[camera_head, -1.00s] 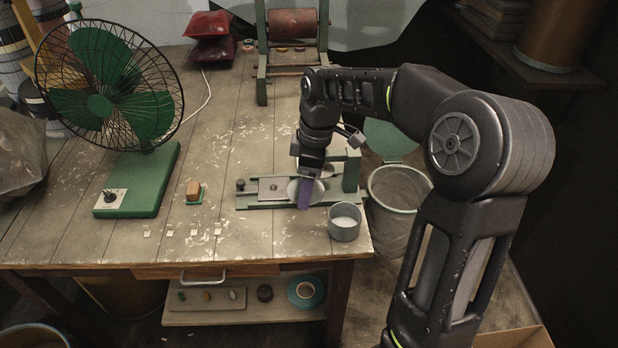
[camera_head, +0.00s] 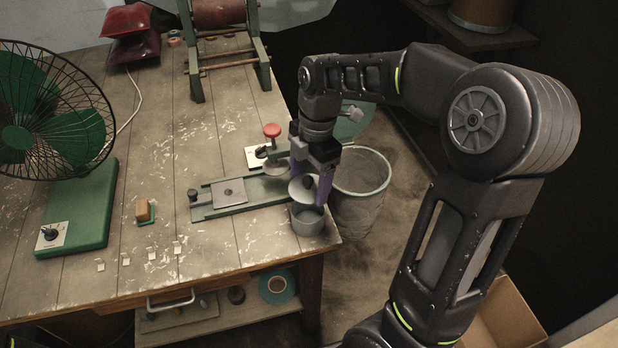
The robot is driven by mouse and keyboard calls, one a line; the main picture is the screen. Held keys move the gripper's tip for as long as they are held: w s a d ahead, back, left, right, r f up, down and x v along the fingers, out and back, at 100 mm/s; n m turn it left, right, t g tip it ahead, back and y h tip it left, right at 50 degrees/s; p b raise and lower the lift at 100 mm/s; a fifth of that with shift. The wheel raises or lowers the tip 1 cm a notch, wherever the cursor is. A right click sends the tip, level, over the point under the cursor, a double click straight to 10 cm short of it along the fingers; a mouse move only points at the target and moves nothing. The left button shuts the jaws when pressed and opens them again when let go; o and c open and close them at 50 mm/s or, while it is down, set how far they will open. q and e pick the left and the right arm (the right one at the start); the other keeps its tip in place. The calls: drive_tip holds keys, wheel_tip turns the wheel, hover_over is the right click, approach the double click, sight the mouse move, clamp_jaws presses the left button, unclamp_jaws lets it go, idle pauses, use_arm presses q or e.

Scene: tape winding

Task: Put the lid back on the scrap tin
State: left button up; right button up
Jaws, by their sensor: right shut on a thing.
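The scrap tin (camera_head: 306,222) is a small grey round tin near the right front corner of the workbench. Its open mouth shows partly below the lid. The lid (camera_head: 299,192) is a grey disc with a dark knob. My right gripper (camera_head: 311,183), with purple fingers, is shut on the lid by its knob. It holds the lid over the tin's far side; whether the lid touches the rim I cannot tell. My left gripper is not in view.
A green fixture (camera_head: 213,209) with a red knob (camera_head: 272,130) stands just left of the gripper. A mesh waste bin (camera_head: 362,190) stands off the bench's right edge. A green fan (camera_head: 75,215) is at the left.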

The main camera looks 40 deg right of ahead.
drive_tip(key=shift+f, duration=0.15)
drive_tip(key=shift+f+b, duration=2.4)
drive_tip(key=shift+f, duration=0.65)
drive_tip(key=shift+f, duration=0.15)
drive_tip(key=o, duration=1.4)
drive_tip(key=shift+c, duration=0.2)
drive_tip(key=shift+r+p, duration=2.65)
drive_tip(key=shift+r, duration=0.9)
